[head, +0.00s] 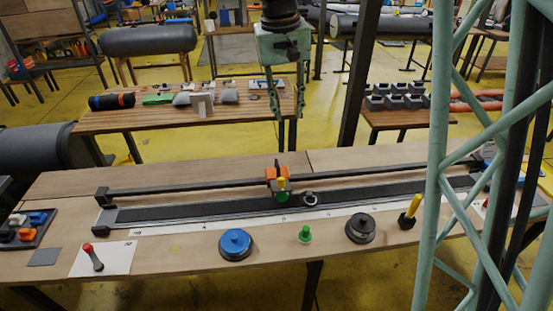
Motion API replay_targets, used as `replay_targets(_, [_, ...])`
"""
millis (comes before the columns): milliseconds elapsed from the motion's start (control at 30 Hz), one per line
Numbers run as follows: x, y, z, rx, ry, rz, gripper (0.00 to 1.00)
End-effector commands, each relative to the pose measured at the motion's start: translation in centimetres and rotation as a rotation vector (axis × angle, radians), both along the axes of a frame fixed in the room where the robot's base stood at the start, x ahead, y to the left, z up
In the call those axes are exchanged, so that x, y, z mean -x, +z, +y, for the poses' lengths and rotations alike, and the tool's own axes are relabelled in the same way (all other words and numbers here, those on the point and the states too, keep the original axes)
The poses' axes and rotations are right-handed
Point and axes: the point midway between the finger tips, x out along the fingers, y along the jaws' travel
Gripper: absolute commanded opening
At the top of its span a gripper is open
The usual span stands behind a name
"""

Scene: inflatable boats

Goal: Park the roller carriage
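The roller carriage (271,172) is an orange block on a long dark rail (190,184), near the middle of the bench. A yellow upright part and a green part (281,195) show at its front. My gripper (277,119) is teal and points down, above and behind the carriage, apart from it. Its fingers are seen nearly edge-on, so their opening is unclear. Nothing is visible in it. A dark strip (180,213) runs below the rail, with a small ring-shaped part (310,199) on it just right of the carriage.
Along the bench front stand a red-knobbed lever (93,258) on a white plate, a blue round cap (235,243), a green knob (305,234), a black round part (360,228) and a yellow-handled tool (410,212).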

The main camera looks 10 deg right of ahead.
Motion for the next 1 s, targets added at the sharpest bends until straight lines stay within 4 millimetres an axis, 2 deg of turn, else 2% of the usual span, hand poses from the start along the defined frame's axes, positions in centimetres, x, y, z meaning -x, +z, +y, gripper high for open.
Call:
replay_targets(500, [-7.4,-5.8,0.8,0.026,-0.014,0.045,0.24])
replay_targets(1000, [-13.5,-12.8,1.7,0.052,-0.024,0.085,0.24])
